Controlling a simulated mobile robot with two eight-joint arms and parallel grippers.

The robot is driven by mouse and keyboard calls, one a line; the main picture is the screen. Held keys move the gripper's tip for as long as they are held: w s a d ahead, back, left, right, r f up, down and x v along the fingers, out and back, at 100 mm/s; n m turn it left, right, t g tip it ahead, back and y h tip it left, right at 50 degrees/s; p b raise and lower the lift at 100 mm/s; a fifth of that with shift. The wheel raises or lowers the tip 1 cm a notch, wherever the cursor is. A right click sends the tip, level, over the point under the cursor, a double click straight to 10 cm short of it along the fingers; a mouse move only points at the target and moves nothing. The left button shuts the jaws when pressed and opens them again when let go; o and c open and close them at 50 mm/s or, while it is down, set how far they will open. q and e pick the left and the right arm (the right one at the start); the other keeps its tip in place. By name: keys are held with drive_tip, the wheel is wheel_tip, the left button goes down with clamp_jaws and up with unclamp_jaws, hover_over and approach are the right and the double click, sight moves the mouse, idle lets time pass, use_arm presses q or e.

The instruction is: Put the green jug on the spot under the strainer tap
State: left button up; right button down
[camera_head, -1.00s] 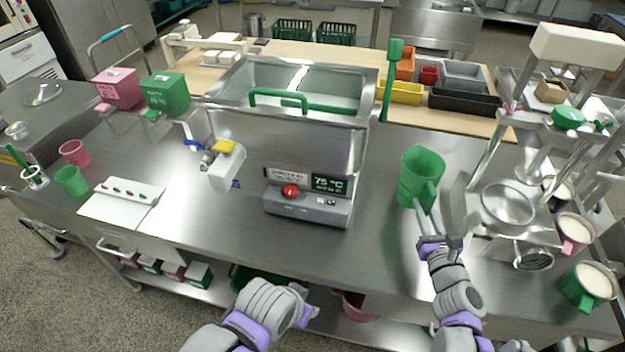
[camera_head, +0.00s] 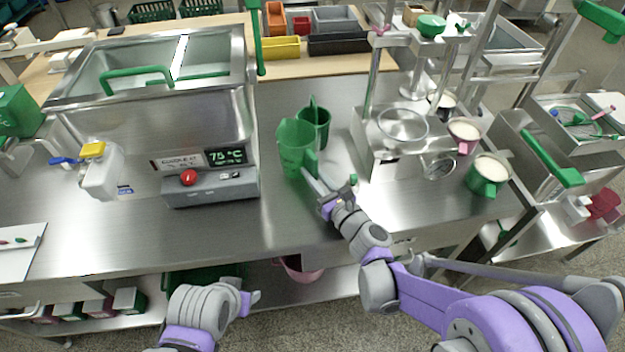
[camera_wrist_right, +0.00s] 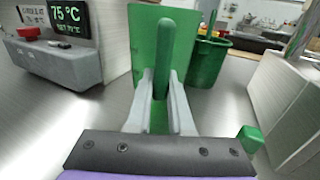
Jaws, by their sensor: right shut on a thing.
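The green jug (camera_head: 295,148) is upright over the steel worktop, between the control box and the strainer unit. My right gripper (camera_head: 312,180) is shut on its handle; the right wrist view shows the handle (camera_wrist_right: 165,62) between the fingers. I cannot tell whether its base touches the worktop. The strainer unit (camera_head: 375,150) stands to the right, with a round mesh bowl (camera_head: 403,125) on top. A small green piece (camera_head: 353,179) shows at its left foot; I cannot make out the tap or spot clearly. My left gripper (camera_head: 250,302) is low in front of the worktop, apart from everything.
A second green vessel (camera_head: 318,125) stands just behind the jug; it also shows in the right wrist view (camera_wrist_right: 208,62). The control box (camera_head: 210,185) is to the left. A white-filled green mug (camera_head: 487,175) and pink mug (camera_head: 464,133) stand right of the strainer. The front worktop is clear.

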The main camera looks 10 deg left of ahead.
drive_tip(key=shift+f, duration=1.1)
drive_tip(key=shift+f+b, duration=0.2)
drive_tip(key=shift+b, duration=0.15)
drive_tip(key=c, duration=0.8)
unclamp_jaws()
drive_tip(key=shift+r, duration=0.1)
